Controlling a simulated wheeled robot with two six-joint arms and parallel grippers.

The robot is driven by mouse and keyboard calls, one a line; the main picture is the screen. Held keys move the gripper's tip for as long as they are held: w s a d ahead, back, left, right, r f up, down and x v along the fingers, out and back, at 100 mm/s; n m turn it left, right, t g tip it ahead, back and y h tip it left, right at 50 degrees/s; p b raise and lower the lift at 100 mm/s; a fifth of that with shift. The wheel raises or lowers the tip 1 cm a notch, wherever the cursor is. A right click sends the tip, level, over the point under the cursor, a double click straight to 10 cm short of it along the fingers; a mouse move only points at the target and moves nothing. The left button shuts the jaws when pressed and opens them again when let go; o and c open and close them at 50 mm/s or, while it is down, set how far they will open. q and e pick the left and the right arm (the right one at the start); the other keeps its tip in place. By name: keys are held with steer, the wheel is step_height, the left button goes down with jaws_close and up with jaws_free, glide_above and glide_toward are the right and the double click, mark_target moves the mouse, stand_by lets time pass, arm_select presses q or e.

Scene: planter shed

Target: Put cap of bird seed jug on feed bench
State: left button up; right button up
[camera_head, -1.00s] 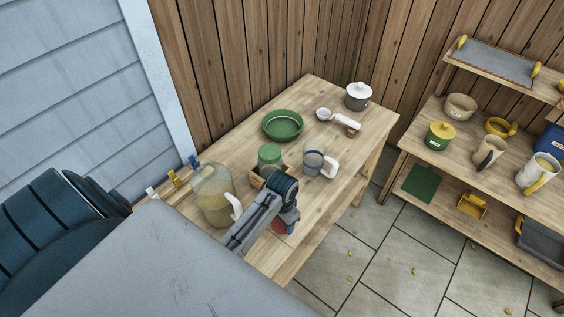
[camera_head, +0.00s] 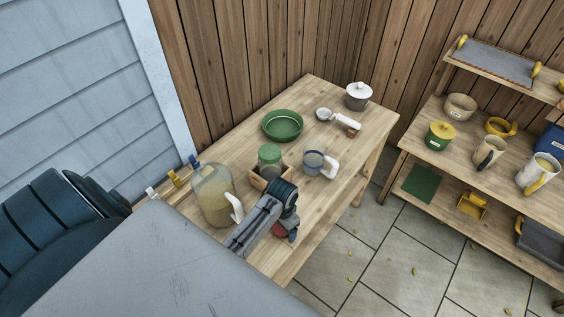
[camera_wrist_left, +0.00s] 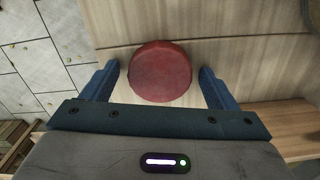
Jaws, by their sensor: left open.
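The red round cap (camera_wrist_left: 160,71) lies flat on the wooden feed bench (camera_wrist_left: 232,62) in the left wrist view, near the bench's edge. It also shows in the head view (camera_head: 279,232), partly hidden by my left arm. My left gripper (camera_head: 289,234) is open, close above the bench. In the wrist view its blue fingers (camera_wrist_left: 160,82) stand either side of the cap, with a gap on each side. The clear bird seed jug (camera_head: 210,198), with a white handle, stands on the bench left of my arm. My right gripper is out of view.
A green-lidded jar (camera_head: 270,158) in a wooden box, a measuring cup (camera_head: 314,160), a green dish (camera_head: 283,125), a white scoop (camera_head: 347,120) and a lidded pot (camera_head: 358,97) stand on the bench. A stocked shelf (camera_head: 415,138) is at the right.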

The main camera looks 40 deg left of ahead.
arm_select(q)
step_height(320, 180, up, 12)
steer(key=b, duration=0.3)
